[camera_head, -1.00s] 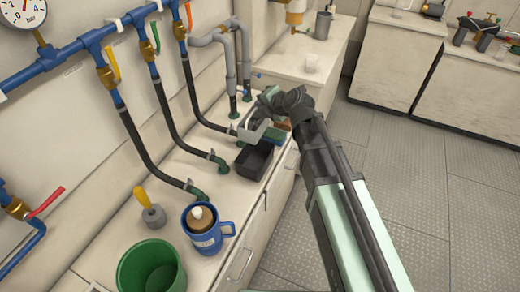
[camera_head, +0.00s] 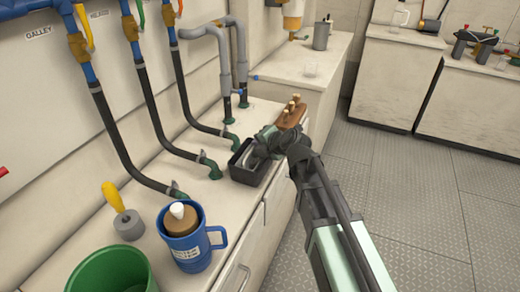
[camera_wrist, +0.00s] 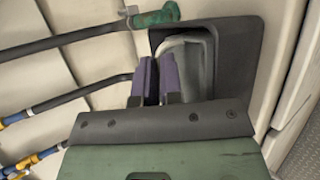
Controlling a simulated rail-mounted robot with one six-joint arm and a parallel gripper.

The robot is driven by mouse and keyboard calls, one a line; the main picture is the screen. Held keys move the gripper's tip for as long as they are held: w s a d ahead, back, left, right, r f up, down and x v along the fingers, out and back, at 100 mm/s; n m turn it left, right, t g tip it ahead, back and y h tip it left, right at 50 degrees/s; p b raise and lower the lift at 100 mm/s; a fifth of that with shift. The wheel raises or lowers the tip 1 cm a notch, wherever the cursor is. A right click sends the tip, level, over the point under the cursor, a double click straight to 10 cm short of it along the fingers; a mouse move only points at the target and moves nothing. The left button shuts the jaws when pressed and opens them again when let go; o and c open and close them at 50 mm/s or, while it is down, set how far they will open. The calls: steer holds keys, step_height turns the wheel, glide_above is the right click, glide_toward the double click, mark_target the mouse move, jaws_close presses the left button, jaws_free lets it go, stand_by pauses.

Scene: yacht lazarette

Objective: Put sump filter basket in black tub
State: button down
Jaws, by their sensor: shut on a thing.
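The black tub (camera_head: 243,176) stands on the counter near its front edge, beside the hose ends. My gripper (camera_head: 261,146) reaches down over the tub from the right. It is shut on a pale grey, rounded piece, which I take as the sump filter basket (camera_head: 251,158). In the wrist view the purple fingertips (camera_wrist: 155,80) are at the left edge of the grey basket (camera_wrist: 195,58), within the outline of the tub (camera_wrist: 238,75). The basket is largely hidden by my gripper, and I cannot tell whether it touches the tub floor.
A brown block with pale knobs (camera_head: 291,114) lies just behind my gripper. A blue mug (camera_head: 188,245), a green bucket (camera_head: 112,272) and a yellow-handled tool (camera_head: 122,212) stand at the front left. Black hoses (camera_head: 135,150) run down beside the tub.

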steer(key=shift+f, duration=0.1)
steer(key=c, duration=1.3)
jaws_free()
steer(key=shift+r, duration=0.2)
steer(key=p+v, duration=0.6)
steer(key=v, duration=0.6)
steer(key=s+d+f+m+g+h, duration=0.2)
steer(key=s+d+m+g, duration=0.1)
steer(key=m, duration=0.6)
steer(key=s+d+f+m+g+h, duration=0.3)
steer(key=s+d+m, duration=0.2)
steer(key=m, duration=0.5)
steer(key=s+d+f+m+g+h, duration=0.2)
steer(key=s+m, duration=0.4)
steer(key=m, duration=0.4)
steer(key=shift+d+f+g+h, duration=0.2)
steer(key=shift+d+f+g, duration=0.1)
steer(key=shift+d, duration=0.4)
steer(key=shift+d+f+g+h, duration=0.2)
steer(key=shift+d+f, duration=0.1)
steer(key=shift+d, duration=0.35)
